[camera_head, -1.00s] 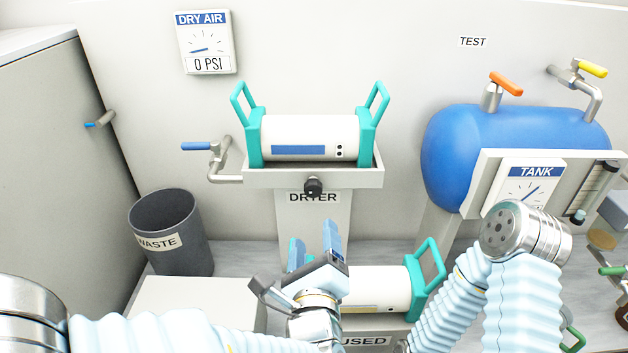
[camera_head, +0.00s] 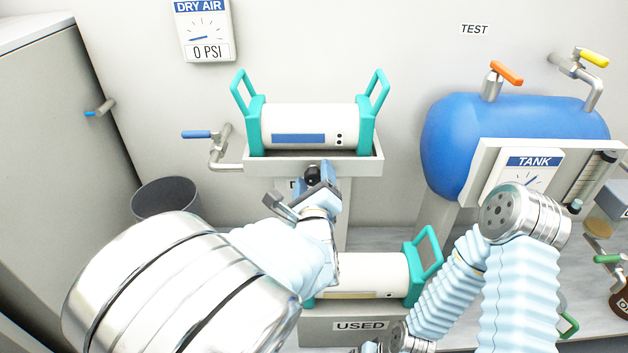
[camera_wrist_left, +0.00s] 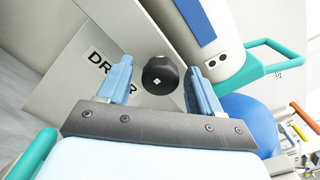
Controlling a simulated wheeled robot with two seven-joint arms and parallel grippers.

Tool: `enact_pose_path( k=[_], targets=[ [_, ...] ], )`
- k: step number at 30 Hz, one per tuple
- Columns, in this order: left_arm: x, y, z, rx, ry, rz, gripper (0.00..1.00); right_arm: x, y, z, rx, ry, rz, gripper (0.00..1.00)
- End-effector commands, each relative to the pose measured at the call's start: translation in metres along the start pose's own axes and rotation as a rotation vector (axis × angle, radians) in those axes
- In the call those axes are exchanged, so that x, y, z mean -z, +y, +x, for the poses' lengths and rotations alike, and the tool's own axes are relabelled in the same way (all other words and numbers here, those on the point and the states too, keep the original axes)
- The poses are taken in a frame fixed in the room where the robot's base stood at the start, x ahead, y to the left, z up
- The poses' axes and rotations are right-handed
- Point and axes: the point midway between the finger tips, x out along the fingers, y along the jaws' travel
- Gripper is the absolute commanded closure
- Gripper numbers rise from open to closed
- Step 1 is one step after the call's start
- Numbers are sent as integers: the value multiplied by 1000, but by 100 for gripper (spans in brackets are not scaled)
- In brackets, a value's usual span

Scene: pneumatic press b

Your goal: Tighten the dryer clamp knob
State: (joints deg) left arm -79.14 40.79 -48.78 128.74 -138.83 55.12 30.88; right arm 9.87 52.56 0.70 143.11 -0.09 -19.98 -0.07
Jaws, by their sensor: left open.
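The dryer clamp knob (camera_wrist_left: 160,76) is black and lobed, with a small pale square at its centre. It sits on the front of the dryer stand, below the tray; in the head view the knob (camera_head: 312,173) is partly covered by my gripper. My left gripper (camera_head: 315,177) is open in front of the knob. In the left wrist view, the two blue fingers of the left gripper (camera_wrist_left: 157,86) stand on either side of the knob, with gaps visible. The white dryer canister (camera_head: 310,127) with teal handles lies in the dryer tray (camera_head: 210,166).
A blue-handled valve (camera_head: 197,134) is left of the tray. Another canister (camera_head: 365,274) lies below on the USED stand (camera_head: 330,327). The blue tank (camera_head: 480,135) stands right. My right arm's end is cut off at the bottom edge. The dry air gauge (camera_head: 206,30) reads 0 PSI.

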Motion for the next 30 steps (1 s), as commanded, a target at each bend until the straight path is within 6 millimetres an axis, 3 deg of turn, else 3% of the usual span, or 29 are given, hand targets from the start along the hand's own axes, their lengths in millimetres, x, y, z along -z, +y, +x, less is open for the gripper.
enact_pose_path(
  k=[5, 16, 30],
  targets=[
    [0, 0, 0, 0, 0, 0, 35, 0, 0, 0, 0, 0, 0, 7],
    [0, 0, 0, 0, 0, 0, 90, 0, 0, 0, 0, 0, 0, 7],
    [-2, 0, 0, -2, 1, 125, 91, 0, -4, -10, 0, -2, 0, 7]
  ],
)
